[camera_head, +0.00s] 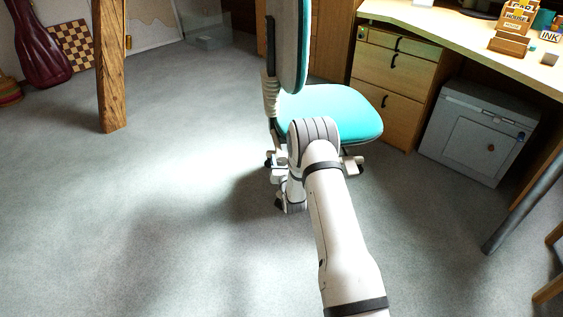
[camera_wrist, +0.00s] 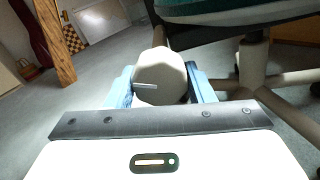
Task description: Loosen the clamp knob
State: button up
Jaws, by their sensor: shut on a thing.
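The clamp knob (camera_wrist: 158,64) is a pale beige, faceted knob with a short white line on its face, in the middle of the wrist view. My gripper (camera_wrist: 162,84) has a blue finger on each side of it and is shut on it. The white line lies nearly level, left of the knob's middle. In the head view my arm reaches down to the teal office chair (camera_head: 332,110), and the fingers and knob cannot be made out there.
The chair's seat underside and pale legs (camera_wrist: 253,64) are close behind and right of the knob. A timber post (camera_head: 111,70) stands at the left. A desk (camera_head: 460,38) with drawers and a grey cabinet (camera_head: 476,132) are at the right. The left carpet is clear.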

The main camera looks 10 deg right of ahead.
jog(key=shift+f+n, duration=0.1)
jog(key=shift+n, duration=0.4)
jog(key=o, duration=1)
jog(key=shift+s, duration=0.1)
jog(key=s+p, duration=0.3)
jog(key=s, duration=0.4)
jog(key=shift+s, duration=0.4)
